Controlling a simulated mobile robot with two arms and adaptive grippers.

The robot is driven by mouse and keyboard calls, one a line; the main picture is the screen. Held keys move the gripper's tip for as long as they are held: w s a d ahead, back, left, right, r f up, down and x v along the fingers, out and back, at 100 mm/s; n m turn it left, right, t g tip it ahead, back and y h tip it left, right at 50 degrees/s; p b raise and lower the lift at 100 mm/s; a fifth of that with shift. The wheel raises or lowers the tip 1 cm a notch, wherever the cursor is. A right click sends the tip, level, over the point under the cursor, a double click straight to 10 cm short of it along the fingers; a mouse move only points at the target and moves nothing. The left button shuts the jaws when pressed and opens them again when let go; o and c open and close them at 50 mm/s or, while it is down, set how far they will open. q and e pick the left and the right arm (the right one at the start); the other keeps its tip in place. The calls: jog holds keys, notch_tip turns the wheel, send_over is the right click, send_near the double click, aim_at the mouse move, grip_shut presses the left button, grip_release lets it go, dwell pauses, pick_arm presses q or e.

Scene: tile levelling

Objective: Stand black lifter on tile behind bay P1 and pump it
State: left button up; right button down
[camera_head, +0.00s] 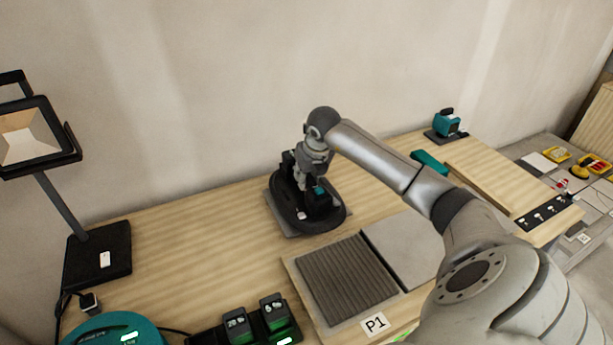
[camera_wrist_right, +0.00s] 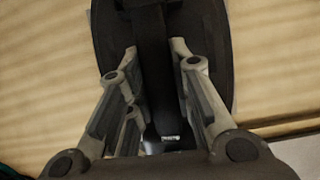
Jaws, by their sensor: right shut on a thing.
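The black lifter (camera_head: 335,213) stands upright with its oval base on a grey tile (camera_head: 286,221), which shows only at its edges, behind bay P1 (camera_head: 349,281). My right gripper (camera_head: 310,185) reaches down from above and is shut on the lifter's handle. In the right wrist view the gripper's fingers (camera_wrist_right: 155,85) lie on both sides of the dark handle (camera_wrist_right: 152,45), with the oval base (camera_wrist_right: 215,50) below. My left gripper is in neither view.
A work lamp (camera_head: 98,256) stands at the left. A charger with batteries (camera_head: 268,318) and a teal device (camera_head: 115,330) are at the front. A teal tool (camera_head: 447,124) sits at the back right. The bench between lamp and lifter is clear.

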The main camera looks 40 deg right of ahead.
jog(key=shift+f+b, duration=0.45)
dwell(0.9)
